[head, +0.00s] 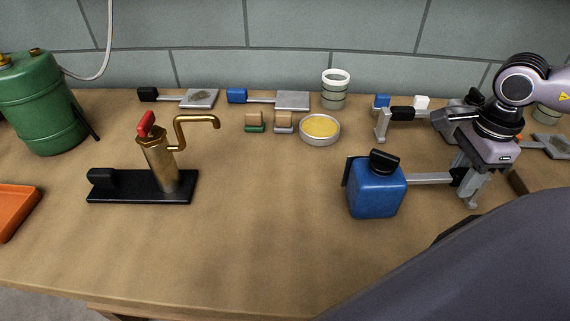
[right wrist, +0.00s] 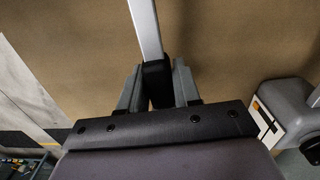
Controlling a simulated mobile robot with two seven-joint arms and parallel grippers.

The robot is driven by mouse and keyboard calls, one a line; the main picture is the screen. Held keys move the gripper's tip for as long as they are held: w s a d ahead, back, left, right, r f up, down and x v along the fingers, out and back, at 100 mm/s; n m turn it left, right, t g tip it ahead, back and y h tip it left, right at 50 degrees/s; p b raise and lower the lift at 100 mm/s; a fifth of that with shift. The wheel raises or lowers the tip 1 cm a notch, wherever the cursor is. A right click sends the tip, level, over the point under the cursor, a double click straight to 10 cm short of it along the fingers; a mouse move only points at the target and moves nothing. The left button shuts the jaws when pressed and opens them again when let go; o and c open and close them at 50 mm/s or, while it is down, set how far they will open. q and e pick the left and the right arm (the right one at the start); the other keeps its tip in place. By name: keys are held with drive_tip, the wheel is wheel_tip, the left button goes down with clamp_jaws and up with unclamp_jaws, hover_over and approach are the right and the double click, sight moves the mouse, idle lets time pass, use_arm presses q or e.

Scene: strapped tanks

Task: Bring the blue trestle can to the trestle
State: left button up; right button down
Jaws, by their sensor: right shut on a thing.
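The blue can (head: 376,192) with a black cap is upright on or just above the wooden table, right of centre; I cannot tell if it touches. A grey bar runs right from it to a black grip. My right gripper (head: 464,183) is shut on that grip, with the can out to its left. The right wrist view shows the two fingers (right wrist: 157,84) on either side of the black grip, with the grey bar (right wrist: 146,25) leading away. I cannot tell which thing is the trestle. My left gripper is not in view.
A brass pump (head: 160,165) on a black base stands left of centre. A green tank (head: 42,108) and an orange tray (head: 14,210) are at the left. A yellow-filled dish (head: 319,129), stacked cups (head: 334,92) and small tools line the back. The middle front is clear.

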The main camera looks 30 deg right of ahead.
sight(475, 203)
drive_tip(key=shift+s+d+b, duration=0.3)
drive_tip(key=shift+s+d, duration=0.5)
drive_tip(key=shift+d, duration=0.35)
drive_tip(key=shift+s+d+b, duration=0.25)
drive_tip(key=shift+s+d, duration=0.55)
drive_tip(key=shift+d, duration=0.3)
drive_tip(key=c, duration=0.7)
unclamp_jaws()
